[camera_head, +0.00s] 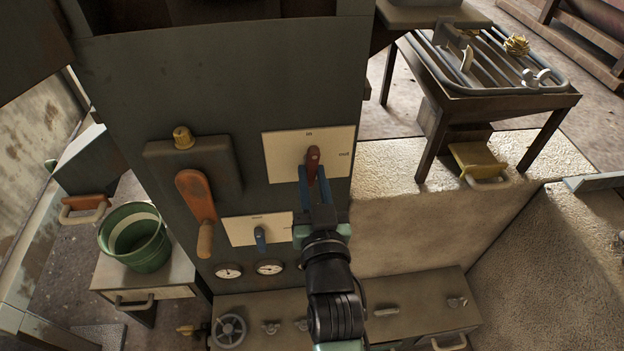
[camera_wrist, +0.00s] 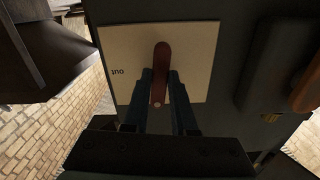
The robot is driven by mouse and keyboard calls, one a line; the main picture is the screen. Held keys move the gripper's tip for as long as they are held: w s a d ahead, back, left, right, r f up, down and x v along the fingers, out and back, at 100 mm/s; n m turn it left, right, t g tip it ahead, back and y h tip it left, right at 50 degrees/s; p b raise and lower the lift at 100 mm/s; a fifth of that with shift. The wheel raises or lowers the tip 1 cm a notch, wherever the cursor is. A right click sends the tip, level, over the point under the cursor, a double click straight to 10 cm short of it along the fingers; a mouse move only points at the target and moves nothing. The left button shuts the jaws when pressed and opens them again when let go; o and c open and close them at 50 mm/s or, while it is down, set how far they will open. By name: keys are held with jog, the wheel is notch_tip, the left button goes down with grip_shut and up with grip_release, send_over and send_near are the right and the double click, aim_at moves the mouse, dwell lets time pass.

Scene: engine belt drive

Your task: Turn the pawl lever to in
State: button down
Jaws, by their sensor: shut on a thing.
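The pawl lever (camera_head: 313,158) is a small red handle on a cream plate (camera_head: 283,152) marked "in" at the top and "out" at the right. Its free end points up, close below the "in" mark. My gripper (camera_head: 313,176) reaches it from below with blue fingers shut on it. In the wrist view the lever (camera_wrist: 162,62) lies between the two fingers of my gripper (camera_wrist: 160,88). The plate (camera_wrist: 203,62) shows upside down there, with "out" at the left; the "in" mark is not visible in that view.
A larger orange lever (camera_head: 195,196) hangs left of the plate on the dark panel. A second plate with a blue lever (camera_head: 260,239) and several gauges (camera_head: 228,271) sit below. A green bucket (camera_head: 136,237) stands left. A rack table (camera_head: 510,101) is at upper right.

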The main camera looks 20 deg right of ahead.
jog(key=shift+n, duration=0.6)
jog(key=c, duration=0.7)
grip_release()
jog(key=p+v, duration=0.1)
jog(key=v, duration=1.2)
jog(key=shift+w+r, duration=0.1)
